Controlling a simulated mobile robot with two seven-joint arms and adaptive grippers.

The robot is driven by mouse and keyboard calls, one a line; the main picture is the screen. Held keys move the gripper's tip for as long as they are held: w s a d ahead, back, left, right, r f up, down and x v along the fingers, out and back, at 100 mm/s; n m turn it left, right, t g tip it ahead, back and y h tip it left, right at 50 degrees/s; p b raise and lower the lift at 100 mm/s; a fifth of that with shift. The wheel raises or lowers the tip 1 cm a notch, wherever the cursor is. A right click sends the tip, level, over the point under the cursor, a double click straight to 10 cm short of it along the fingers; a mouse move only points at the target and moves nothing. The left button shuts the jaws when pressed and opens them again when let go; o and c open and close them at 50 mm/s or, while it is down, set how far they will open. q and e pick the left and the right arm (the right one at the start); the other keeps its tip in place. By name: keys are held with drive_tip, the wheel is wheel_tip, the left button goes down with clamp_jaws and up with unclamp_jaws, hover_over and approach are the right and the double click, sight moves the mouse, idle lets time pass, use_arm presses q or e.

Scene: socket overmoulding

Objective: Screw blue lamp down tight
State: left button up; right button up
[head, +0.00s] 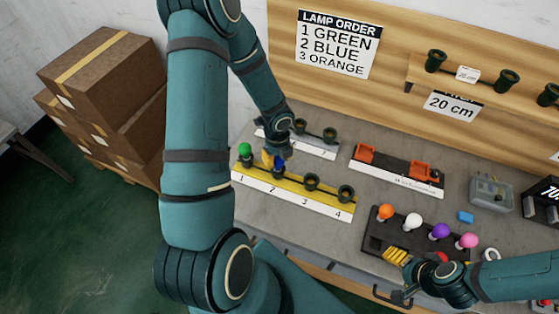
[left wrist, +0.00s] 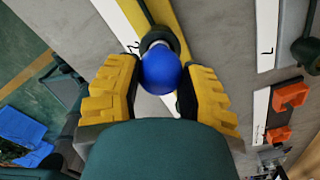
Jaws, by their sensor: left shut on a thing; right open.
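The blue lamp (left wrist: 161,70) stands in the dark socket beside the number 2 on the yellow strip (head: 325,206). In the head view only a little of the blue lamp (head: 279,163) shows behind my fingers. My left gripper (head: 269,159) is over that socket, its yellow ridged fingers on both sides of the lamp and shut on it. I cannot tell how deep the lamp sits. My right gripper (head: 397,258) is open and empty at the front edge of the lamp tray (head: 374,236), partly hidden by its own wrist. The lamp order sign (head: 338,44) reads green, blue, orange.
A green lamp (head: 246,150) stands in socket 1; sockets 3 (head: 311,182) and 4 (head: 346,194) are empty. Orange (head: 386,212), white (head: 413,221), purple (head: 440,231) and pink (head: 467,241) lamps stand in the tray. Orange clamps (head: 417,171) sit behind.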

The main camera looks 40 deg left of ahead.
use_arm(q)
drive_tip(key=m, duration=0.1)
drive_tip(key=m+p, duration=0.1)
drive_tip(key=shift+r+m+p, duration=0.2)
drive_tip(key=shift+m+p, duration=0.1)
drive_tip(key=shift+f+m, duration=0.15)
drive_tip(key=shift+m, duration=0.45)
drive_tip(key=o, duration=1)
